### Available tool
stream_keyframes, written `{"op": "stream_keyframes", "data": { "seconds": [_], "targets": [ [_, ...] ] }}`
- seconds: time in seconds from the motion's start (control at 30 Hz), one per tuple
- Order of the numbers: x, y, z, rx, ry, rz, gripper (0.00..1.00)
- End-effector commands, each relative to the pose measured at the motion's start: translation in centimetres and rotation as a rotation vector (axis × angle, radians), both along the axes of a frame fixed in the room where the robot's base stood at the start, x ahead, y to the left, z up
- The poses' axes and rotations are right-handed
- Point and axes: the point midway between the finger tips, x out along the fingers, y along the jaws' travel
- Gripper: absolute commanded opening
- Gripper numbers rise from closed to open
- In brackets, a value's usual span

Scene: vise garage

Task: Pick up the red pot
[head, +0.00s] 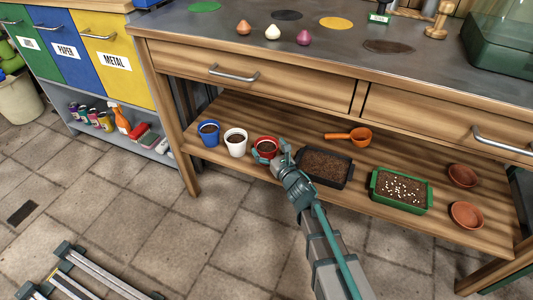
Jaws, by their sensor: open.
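The red pot (266,146), filled with dark soil, stands upright on the lower wooden shelf of the bench. It is the rightmost of a row of three pots. My gripper (270,150) is open at the red pot, with one finger along its right side and the other low at its front. Whether the fingers touch the pot cannot be told. Part of the pot's lower right side is hidden behind my gripper.
A white pot (236,142) stands close left of the red one, then a blue pot (209,133). A black tray (347,171) of soil lies close right. An orange scoop (350,137), green tray (373,189) and terracotta saucers (467,215) are farther right. The drawer front (300,83) overhangs the shelf.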

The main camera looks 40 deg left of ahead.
Motion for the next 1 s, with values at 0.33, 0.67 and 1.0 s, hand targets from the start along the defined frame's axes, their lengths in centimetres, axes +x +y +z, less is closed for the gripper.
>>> {"op": "stream_keyframes", "data": {
  "seconds": [0.33, 0.67, 1.0],
  "targets": [
    [0.37, 0.76, 0.04, -0.001, 0.000, -0.001, 0.95],
    [0.36, 0.76, 0.07, 0.000, 0.000, 0.000, 0.45],
    [0.36, 0.75, 0.54, 0.000, -0.001, 0.000, 0.45]
  ]
}}
